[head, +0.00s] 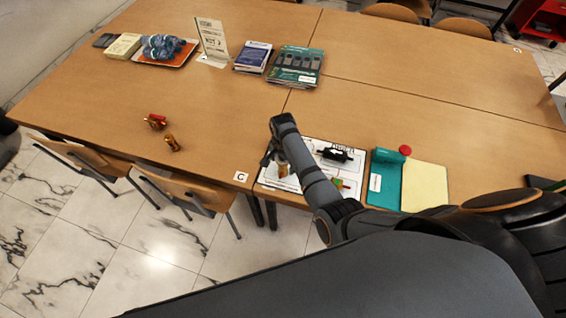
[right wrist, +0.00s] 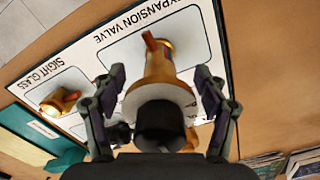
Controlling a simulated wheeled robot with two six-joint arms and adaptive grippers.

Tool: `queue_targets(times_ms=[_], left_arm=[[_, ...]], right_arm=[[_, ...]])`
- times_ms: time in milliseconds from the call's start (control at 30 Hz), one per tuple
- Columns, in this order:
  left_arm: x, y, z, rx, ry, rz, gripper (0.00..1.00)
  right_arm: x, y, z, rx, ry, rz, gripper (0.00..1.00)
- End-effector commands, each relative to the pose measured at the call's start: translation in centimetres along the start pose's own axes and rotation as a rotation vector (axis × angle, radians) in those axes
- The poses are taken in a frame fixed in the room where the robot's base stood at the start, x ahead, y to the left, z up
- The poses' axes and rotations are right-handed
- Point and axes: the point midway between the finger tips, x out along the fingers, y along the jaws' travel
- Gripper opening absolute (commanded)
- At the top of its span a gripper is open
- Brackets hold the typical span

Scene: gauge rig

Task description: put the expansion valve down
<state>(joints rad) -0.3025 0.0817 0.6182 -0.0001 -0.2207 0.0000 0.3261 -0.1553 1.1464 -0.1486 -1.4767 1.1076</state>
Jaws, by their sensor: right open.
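The expansion valve (right wrist: 160,68), a brass body with an orange-red tip and a black round top, stands within the outline marked EXPANSION VALVE on the white board (right wrist: 88,57). Its underside is hidden, so contact with the board cannot be seen fully. My right gripper (right wrist: 161,92) is open, with one finger on each side of the valve and gaps beside it. In the head view the right gripper (head: 270,156) is over the left part of the board (head: 268,181), with the brass valve (head: 283,171) partly hidden. My left gripper is not in view.
A brass sight glass (right wrist: 60,101) lies in its outline. A black cylinder (head: 335,155) is on the board. A teal folder (head: 384,183) and red disc (head: 405,150) are to the right.

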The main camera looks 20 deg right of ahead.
Motion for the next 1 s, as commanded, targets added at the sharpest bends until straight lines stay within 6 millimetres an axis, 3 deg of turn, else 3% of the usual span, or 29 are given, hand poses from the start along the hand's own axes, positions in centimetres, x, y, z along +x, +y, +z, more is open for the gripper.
queue_targets(times_ms=[133,400,567,633,800,1000], left_arm=[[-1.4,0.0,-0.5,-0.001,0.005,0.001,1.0],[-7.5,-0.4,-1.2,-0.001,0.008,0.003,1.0],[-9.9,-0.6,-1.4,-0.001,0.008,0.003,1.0],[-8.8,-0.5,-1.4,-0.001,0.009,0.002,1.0],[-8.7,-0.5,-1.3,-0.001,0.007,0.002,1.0],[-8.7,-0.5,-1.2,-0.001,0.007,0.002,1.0]], right_arm=[[-1.7,0.0,0.0,0.0,0.0,-0.001,0.73],[-7.4,0.0,0.0,0.0,0.0,0.0,0.73],[-10.6,-0.1,0.0,0.0,0.001,-0.001,0.73],[-10.8,-0.1,0.0,0.0,0.002,-0.003,0.73],[-12.2,-0.1,0.0,-0.001,0.0,-0.001,0.73],[-12.4,0.0,0.0,-0.001,0.0,0.0,0.73]])
